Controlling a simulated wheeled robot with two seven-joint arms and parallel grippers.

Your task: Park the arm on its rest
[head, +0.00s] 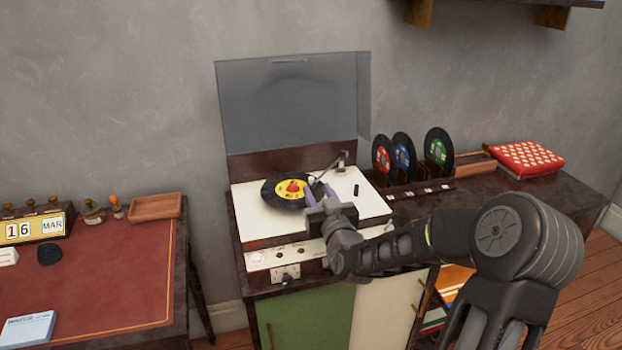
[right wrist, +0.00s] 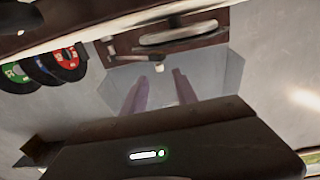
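A record player with a white deck (head: 355,210) stands open on the cabinet. A black record with a yellow label (head: 271,195) lies on it. The thin tonearm (head: 333,168) runs from its pivot at the deck's back right toward the record's right side; its front end is near my fingers and its rest is not clear. My right gripper (head: 319,189) is over the deck by the record's right edge. Its two purple fingers also show apart in the right wrist view (right wrist: 160,92). I see nothing clearly held between them. My left gripper is out of view.
The raised grey lid (head: 290,105) stands behind the deck. Upright records (head: 402,155) in a rack and a red patterned box (head: 525,160) are to the right. A red-topped desk (head: 95,285) with a calendar (head: 35,226) is at left.

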